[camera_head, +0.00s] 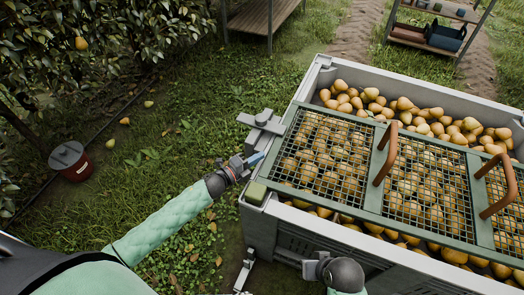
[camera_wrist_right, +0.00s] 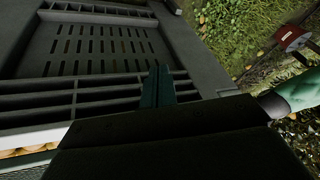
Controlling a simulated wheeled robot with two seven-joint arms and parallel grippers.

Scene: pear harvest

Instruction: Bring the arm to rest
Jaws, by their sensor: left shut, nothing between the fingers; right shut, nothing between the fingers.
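My left arm in its mint sleeve reaches in from the left in the head view. Its gripper (camera_head: 258,159) is shut and empty, close to the left edge of the green mesh lid (camera_head: 283,143); I cannot tell if they touch. My right gripper (camera_head: 308,270) is low at the bottom of the head view, near the crate's front wall, its tips hard to make out. In the right wrist view its dark green fingers (camera_wrist_right: 157,86) are together and empty, in front of the slotted crate wall (camera_wrist_right: 100,45).
The large grey crate (camera_head: 345,250) is full of pears (camera_head: 440,122) under the lid, which has brown handles (camera_head: 386,153). A red bucket (camera_head: 71,160) stands on the grass at left, near a pear tree (camera_head: 120,30). Shelves (camera_head: 425,42) stand behind. Grass left of the crate is open.

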